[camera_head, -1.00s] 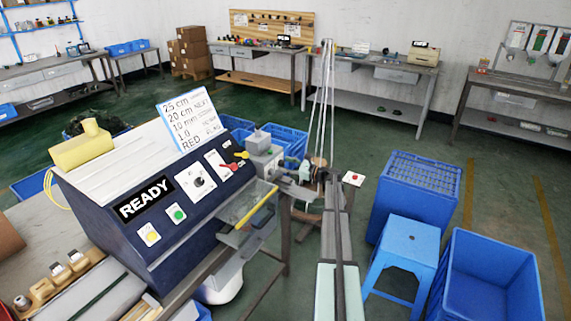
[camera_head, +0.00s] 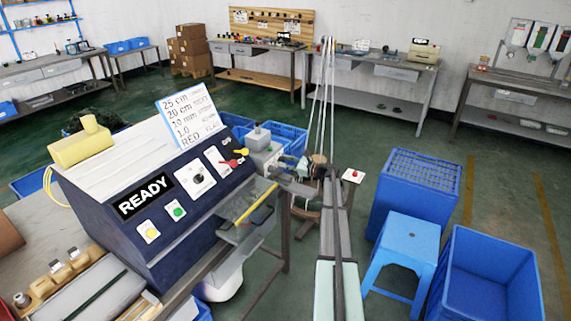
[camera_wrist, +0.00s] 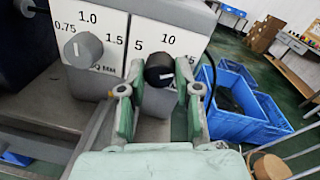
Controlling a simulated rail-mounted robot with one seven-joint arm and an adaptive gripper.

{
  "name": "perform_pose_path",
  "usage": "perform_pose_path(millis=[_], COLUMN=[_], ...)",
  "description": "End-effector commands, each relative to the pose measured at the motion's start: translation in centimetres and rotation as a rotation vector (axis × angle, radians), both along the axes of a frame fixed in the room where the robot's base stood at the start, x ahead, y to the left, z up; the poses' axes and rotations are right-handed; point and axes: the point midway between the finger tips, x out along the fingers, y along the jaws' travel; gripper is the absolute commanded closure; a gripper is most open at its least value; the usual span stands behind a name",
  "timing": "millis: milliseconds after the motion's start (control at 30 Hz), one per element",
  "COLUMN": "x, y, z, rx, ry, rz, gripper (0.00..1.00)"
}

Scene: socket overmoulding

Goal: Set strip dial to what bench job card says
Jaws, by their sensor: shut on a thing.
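The job card (camera_head: 190,118) stands on top of the blue machine and reads 25 cm, 20 cm, 10 mm, 1.0 and RED, with smaller words beside these. In the wrist view, the black strip dial (camera_wrist: 160,70) sits below a white scale plate (camera_wrist: 165,40) with 5 and 10 legible. It has a pale mark on its face; exactly where that points is hard to tell. My gripper (camera_wrist: 161,92) is shut on the black dial, a green-padded finger on each side. In the head view my gripper (camera_head: 297,187) is small beside the machine's right end.
A grey dial (camera_wrist: 83,50) marked 0.75, 1.0 and 1.5 sits just left of the black one. The blue machine (camera_head: 120,240) shows READY. Blue crates (camera_wrist: 240,110) lie right of the dials. A blue stool (camera_head: 408,240) and large bins stand at right.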

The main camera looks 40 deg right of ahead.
Motion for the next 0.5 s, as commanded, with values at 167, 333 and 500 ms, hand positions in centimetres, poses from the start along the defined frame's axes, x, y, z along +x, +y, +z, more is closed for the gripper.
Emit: perform_pose_path(millis=[167, 333, 500], x=[0.08, 0.09, 0.09], y=[0.06, 0.09, 0.12], z=[-0.46, -0.61, -0.63], rx=[-0.081, -0.201, -0.348], ry=[-0.032, -0.080, -0.138], rz=[-0.002, -0.002, -0.002], gripper=[1.00, 1.00, 1.00])
